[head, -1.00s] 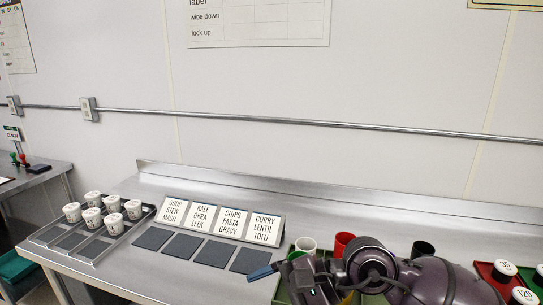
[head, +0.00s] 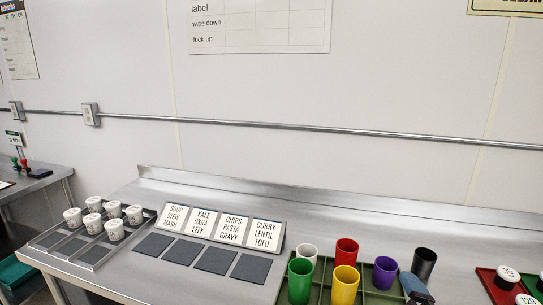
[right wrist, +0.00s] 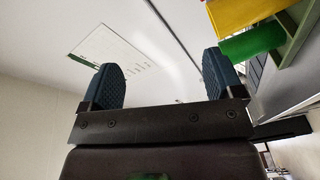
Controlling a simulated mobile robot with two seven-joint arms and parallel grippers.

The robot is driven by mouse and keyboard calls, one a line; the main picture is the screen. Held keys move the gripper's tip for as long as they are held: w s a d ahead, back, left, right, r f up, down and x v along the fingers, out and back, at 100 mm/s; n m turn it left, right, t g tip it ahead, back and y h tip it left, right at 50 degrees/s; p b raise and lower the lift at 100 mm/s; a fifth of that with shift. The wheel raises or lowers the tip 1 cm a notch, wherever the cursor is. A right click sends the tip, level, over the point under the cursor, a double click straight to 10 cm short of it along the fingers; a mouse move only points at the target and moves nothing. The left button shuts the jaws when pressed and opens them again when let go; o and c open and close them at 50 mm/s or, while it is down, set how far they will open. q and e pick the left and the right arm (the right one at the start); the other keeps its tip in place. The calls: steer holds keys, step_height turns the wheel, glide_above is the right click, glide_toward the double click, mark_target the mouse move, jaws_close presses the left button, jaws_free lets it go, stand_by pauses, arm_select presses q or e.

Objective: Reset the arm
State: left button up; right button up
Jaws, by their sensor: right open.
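My right gripper (right wrist: 164,80) shows in the right wrist view with its two blue ridged fingers wide apart and nothing between them. In the head view only a blue fingertip of the right gripper (head: 415,287) shows at the bottom edge, in front of the black cup and beside the purple cup. The rest of the right arm is out of the head view. My left gripper is in neither view.
A green tray (head: 377,294) holds coloured cups, including a green cup (head: 300,281) and yellow cup (head: 344,286). A sign rack (head: 222,229) stands behind dark mats (head: 212,259). A rack at left (head: 97,254) holds several white tubs. The counter's back strip is clear.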

steer(key=s+d+f+m+g+h, duration=0.2)
steer(key=s+d+f+m+g, duration=0.3)
steer(key=s+f+m+g, duration=0.45)
steer(key=s+d+f+m+g+y, duration=0.15)
steer(key=s+f+m+g, duration=0.3)
steer(key=s+f, duration=0.6)
steer(key=w+f+n+t, duration=0.1)
steer(key=w+f+t, duration=0.5)
steer(key=f+t, duration=0.1)
steer(key=shift+a+f+n+t+y, duration=0.3)
steer(key=shift+f+n+y, duration=0.15)
steer(key=shift+f, duration=0.35)
